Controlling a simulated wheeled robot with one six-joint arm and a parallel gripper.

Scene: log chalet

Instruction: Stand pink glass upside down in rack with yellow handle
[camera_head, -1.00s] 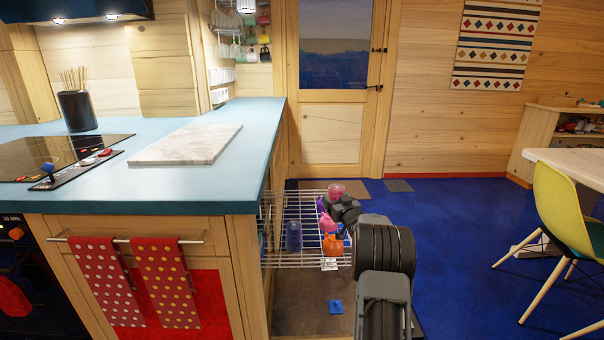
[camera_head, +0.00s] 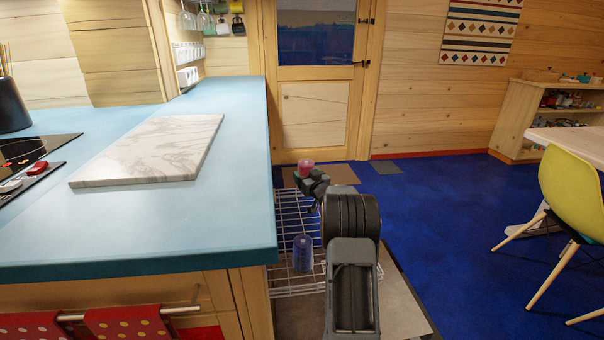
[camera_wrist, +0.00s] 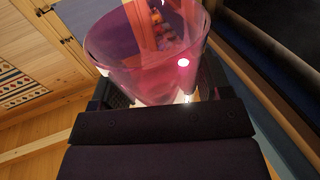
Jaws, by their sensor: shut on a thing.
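The pink glass (camera_head: 306,167) is in my gripper (camera_head: 313,182), which is shut on it above the far end of a white wire rack (camera_head: 290,216). In the wrist view the clear pink glass (camera_wrist: 135,62) fills the upper middle between the fingers of my gripper (camera_wrist: 160,88). Its round rim shows there; which end is up in the room is hard to tell. A blue-purple glass (camera_head: 303,253) stands in the near part of the rack. My arm hides the rack's right side. No yellow handle is visible.
The blue counter (camera_head: 235,215) with a marble board (camera_head: 155,150) stands close on the left, above the rack. A wooden door (camera_head: 318,110) is behind. Blue floor (camera_head: 450,215) is clear to the right, up to a yellow chair (camera_head: 580,195).

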